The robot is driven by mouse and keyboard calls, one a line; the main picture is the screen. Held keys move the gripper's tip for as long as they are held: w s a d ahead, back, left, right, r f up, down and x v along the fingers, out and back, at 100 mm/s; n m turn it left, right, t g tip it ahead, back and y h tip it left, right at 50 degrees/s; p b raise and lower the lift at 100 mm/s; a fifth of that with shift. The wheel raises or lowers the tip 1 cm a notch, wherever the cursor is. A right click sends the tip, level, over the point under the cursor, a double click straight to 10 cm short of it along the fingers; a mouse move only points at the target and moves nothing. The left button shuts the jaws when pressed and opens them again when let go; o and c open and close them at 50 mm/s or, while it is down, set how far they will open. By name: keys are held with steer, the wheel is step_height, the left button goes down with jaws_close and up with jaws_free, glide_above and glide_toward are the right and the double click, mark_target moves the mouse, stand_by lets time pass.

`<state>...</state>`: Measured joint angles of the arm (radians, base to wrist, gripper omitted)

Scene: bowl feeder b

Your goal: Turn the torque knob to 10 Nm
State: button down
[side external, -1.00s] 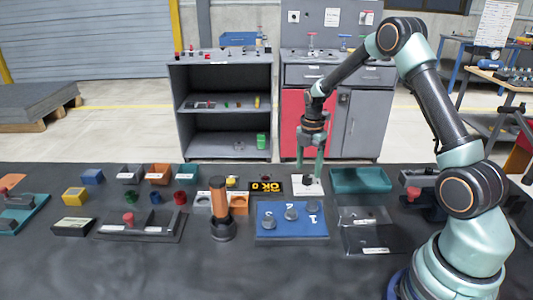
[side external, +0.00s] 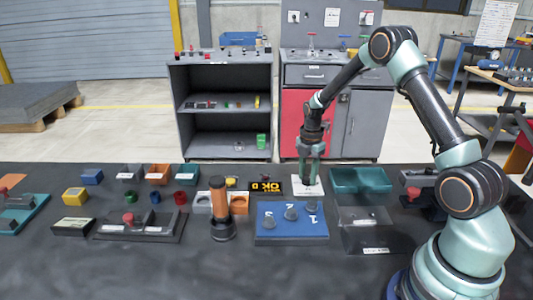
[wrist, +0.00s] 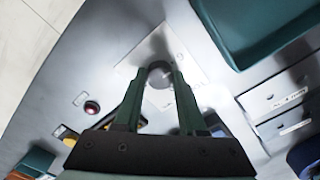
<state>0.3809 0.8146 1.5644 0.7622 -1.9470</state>
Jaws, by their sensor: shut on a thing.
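The torque knob is a small grey round knob (wrist: 160,74) on a white plate (wrist: 190,72). The plate also shows on the table in the side view (side external: 296,190), where my fingers hide the knob. My gripper (side external: 308,182) points straight down over the plate. In the wrist view my gripper (wrist: 158,72) has a green finger on either side of the knob and is shut on it. I cannot read any scale mark or the knob's setting.
A black display (side external: 267,187) with yellow characters is left of the plate. A teal tray (side external: 361,180) stands close on the right. A blue board (side external: 291,228) with several grey knobs lies in front. An orange-handled tool (side external: 220,205) stands upright at front left.

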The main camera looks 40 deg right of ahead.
steer(key=shift+m, duration=0.3)
steer(key=m, duration=0.8)
steer(key=shift+m, duration=0.4)
steer(key=m, duration=0.4)
steer(key=shift+m, duration=2.1)
steer(key=shift+r, duration=0.1)
steer(key=shift+c, duration=2.4)
jaws_free()
